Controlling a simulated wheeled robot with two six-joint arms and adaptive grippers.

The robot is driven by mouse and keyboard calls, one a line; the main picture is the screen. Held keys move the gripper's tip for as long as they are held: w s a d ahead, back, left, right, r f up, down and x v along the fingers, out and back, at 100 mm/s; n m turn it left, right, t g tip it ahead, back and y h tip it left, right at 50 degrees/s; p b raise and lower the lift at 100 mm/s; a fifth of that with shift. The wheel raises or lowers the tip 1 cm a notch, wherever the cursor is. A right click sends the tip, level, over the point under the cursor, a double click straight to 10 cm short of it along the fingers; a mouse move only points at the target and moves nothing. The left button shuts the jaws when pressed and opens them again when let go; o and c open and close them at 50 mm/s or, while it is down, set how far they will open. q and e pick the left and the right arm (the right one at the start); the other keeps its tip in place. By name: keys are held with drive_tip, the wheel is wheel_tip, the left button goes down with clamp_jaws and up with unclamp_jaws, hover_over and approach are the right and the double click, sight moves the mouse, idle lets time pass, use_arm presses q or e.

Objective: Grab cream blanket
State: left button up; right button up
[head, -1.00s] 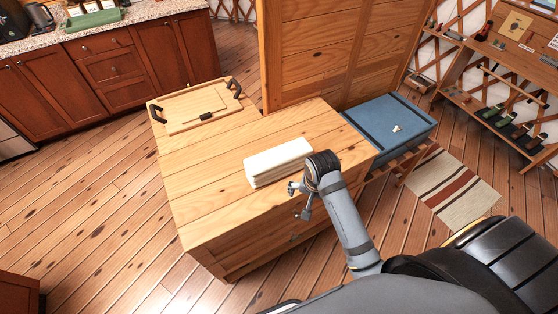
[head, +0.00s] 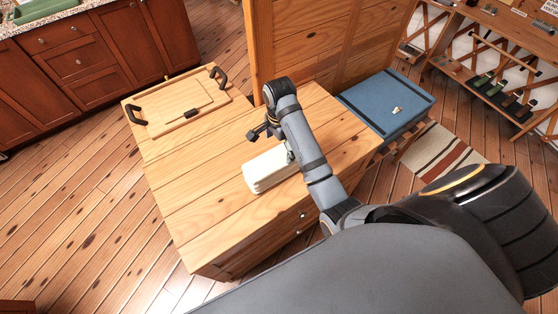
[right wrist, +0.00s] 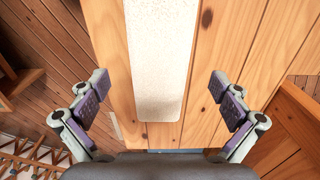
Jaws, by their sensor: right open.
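The cream blanket (head: 268,174) is a folded, pale block lying flat on top of the wooden chest (head: 205,215). Its right end is partly hidden behind my right arm. My right gripper (head: 272,143) is over the far side of the blanket, open. In the right wrist view the blanket (right wrist: 162,60) runs as a long strip up the middle. The open fingers of the right gripper (right wrist: 159,83) stand to either side of it, with gaps and nothing held. My left gripper is in neither view.
A wooden tray (head: 178,110) with black handles lies on the chest's far left. A blue box (head: 375,105) stands right of the chest, beside a striped rug (head: 437,153). A wooden panel (head: 310,45) rises behind. The chest top left of the blanket is clear.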

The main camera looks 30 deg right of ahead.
sight(279, 154)
wheel_tip(279, 154, down, 4)
drive_tip(key=b, duration=0.3)
drive_tip(key=shift+w+f+b, duration=0.3)
drive_tip(key=shift+f+b, duration=0.15)
drive_tip(key=shift+f, duration=0.15)
drive_tip(key=shift+d+f+b, duration=0.1)
drive_tip(key=shift+f+b, duration=0.25)
drive_tip(key=f+b, duration=0.3)
drive_tip(key=f, duration=0.1)
drive_tip(key=shift+s+d, duration=0.1)
drive_tip(key=shift+s, duration=0.25)
drive_tip(key=shift+f, duration=0.2)
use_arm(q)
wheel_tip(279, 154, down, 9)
use_arm(e)
drive_tip(key=shift+r, duration=0.1)
drive_tip(key=c, duration=1.6)
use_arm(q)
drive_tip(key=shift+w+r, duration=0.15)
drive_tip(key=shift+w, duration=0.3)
